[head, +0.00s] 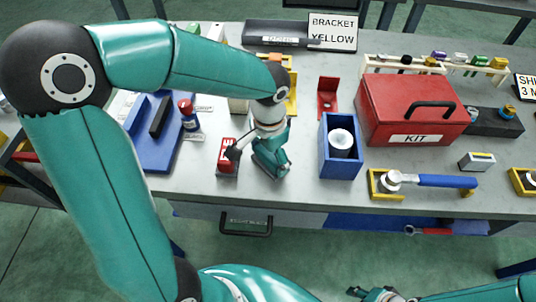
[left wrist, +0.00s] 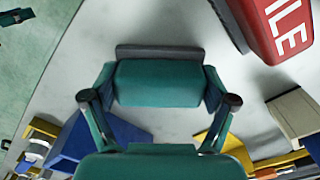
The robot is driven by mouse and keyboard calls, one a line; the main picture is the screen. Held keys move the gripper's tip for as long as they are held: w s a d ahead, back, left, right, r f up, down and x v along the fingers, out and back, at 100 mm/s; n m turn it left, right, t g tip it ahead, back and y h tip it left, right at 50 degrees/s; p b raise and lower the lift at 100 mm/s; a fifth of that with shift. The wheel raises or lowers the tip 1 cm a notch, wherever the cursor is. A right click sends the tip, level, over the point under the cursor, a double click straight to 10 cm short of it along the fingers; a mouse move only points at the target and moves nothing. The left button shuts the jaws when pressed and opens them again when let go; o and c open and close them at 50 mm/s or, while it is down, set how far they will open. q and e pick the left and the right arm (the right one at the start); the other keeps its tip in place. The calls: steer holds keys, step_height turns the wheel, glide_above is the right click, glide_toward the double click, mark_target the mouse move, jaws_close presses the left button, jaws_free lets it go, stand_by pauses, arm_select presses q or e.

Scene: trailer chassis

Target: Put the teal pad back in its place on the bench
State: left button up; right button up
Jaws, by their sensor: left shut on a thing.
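The teal pad (left wrist: 158,83), a teal block with a dark grey strip along one long side, is between the fingers of my left gripper (left wrist: 160,101) in the left wrist view. The fingers are shut on its two ends. In the head view my left gripper (head: 270,160) points down at the bench (head: 300,190), close to the right of a red block (head: 227,155) with a grey base. The pad is hard to tell from the teal gripper there. Whether it touches the bench I cannot tell. My right gripper (head: 378,294) shows only partly at the bottom edge.
The red block, lettered "ILE" in the left wrist view (left wrist: 285,25), is close by. A blue box (head: 340,165) with a white roll and a red KIT box (head: 410,110) stand to the right. A blue tray (head: 155,145) lies left. Bare bench lies right of the gripper.

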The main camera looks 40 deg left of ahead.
arm_select(q)
steer(key=o, duration=0.9)
steer(key=shift+r, duration=0.15)
step_height(320, 180, up, 12)
steer(key=shift+f+p, duration=0.1)
steer(key=shift+p, duration=0.3)
